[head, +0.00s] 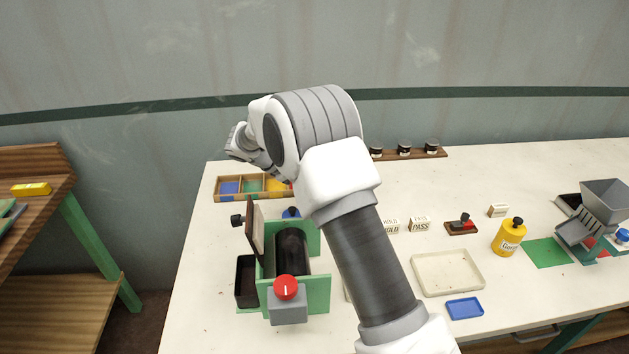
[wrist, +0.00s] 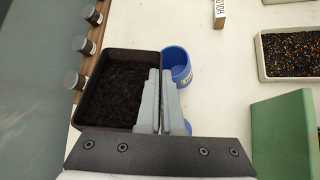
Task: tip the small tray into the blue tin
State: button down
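In the wrist view the small tray (wrist: 82,105) is black and holds dark grains. My gripper (wrist: 160,78) is closed over its right wall, a finger on each side. The tray looks roughly level, its grains still inside. The blue tin (wrist: 178,62) stands just right of the tray's far end, partly covered by the tray and fingers; its inside is only partly visible.
The green drum sorter (head: 318,292) with a red knob stands below my arm. A cream tray of mixed grains (wrist: 262,70) is at the right in the wrist view. A compartment box (head: 220,198) sits at the back left.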

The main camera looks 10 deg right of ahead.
jog(key=shift+s+d+r+m+t+y+b, duration=0.1)
jog(key=shift+m+t+y+b, duration=0.25)
jog(key=shift+b, duration=0.8)
jog(key=shift+s+d+r+m+t+y+b, duration=0.1)
jog(key=shift+t+y+b, duration=0.15)
jog(key=shift+y+b, duration=0.6)
jog(key=shift+s+d+m+t+y+b, duration=0.3)
jog(key=shift+m+t+y+b, duration=0.35)
jog(key=shift+b, duration=3.05)
jog(key=shift+s+d+f+m+t+y+b, duration=0.1)
jog(key=shift+s+d+m+t+y+b, duration=0.3)
jog(key=shift+b, duration=1.05)
jog(key=shift+w+f+m+t+y+b, duration=0.15)
jog(key=shift+t+y+b, duration=0.55)
jog(key=shift+b, duration=0.7)
jog(key=shift+s+d+f+m+t+y+b, duration=0.15)
jog(key=shift+m+t+y+b, duration=0.3)
jog(key=shift+b, duration=1)
